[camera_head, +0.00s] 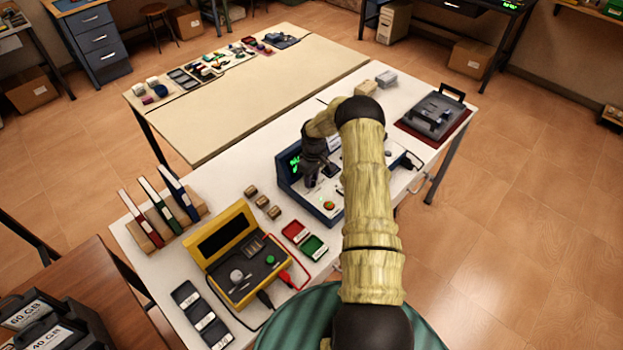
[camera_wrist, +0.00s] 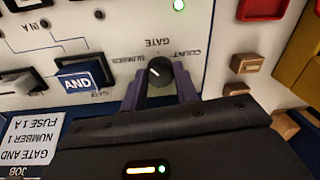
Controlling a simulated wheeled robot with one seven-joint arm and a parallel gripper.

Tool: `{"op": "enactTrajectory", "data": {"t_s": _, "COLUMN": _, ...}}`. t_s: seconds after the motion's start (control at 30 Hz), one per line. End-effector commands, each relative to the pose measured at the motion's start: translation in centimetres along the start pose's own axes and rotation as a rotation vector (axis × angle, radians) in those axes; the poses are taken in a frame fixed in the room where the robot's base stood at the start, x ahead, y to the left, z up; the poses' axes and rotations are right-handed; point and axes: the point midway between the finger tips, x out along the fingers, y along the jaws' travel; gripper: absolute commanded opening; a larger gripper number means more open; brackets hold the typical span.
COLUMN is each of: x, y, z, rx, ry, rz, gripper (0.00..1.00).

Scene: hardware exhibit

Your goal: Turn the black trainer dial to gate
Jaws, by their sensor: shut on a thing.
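The black dial (camera_wrist: 159,72) sits on the trainer's white panel in the wrist view. A short white mark on its face points to the upper left, roughly between the label at its left, which seems to read NUMBER, and GATE above it. COUNT is at its upper right. My gripper (camera_wrist: 160,90) has its purple fingers shut on the dial, one on each side. In the head view the blue-framed trainer (camera_head: 325,211) stands on the white table, with my gripper (camera_head: 314,182) reaching down over it. The dial cannot be made out there.
In the wrist view a blue AND block (camera_wrist: 80,80) and a label card (camera_wrist: 32,138) lie left of the dial, with wooden blocks (camera_wrist: 246,62) to the right. In the head view a yellow meter case (camera_head: 222,228) and red and green trays (camera_head: 313,247) stand nearby.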

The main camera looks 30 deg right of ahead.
Motion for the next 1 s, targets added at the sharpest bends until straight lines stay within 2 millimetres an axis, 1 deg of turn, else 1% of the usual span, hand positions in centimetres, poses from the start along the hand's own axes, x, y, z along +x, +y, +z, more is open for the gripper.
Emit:
{"op": "enactTrajectory", "data": {"t_s": 0.27, "x": 0.2, "y": 0.12, "z": -0.23, "rx": 0.159, "ry": 0.015, "rz": 0.005, "gripper": 0.07}}
{"op": "enactTrajectory", "data": {"t_s": 0.53, "x": 0.18, "y": -0.15, "z": -0.57, "rx": 0.376, "ry": 0.03, "rz": 0.007, "gripper": 0.07}}
{"op": "enactTrajectory", "data": {"t_s": 0.8, "x": 0.01, "y": -0.08, "z": -0.47, "rx": 0.587, "ry": 0.044, "rz": 0.004, "gripper": 0.07}}
{"op": "enactTrajectory", "data": {"t_s": 1.0, "x": -0.14, "y": 0.05, "z": -0.31, "rx": 0.686, "ry": 0.05, "rz": 0.003, "gripper": 0.07}}
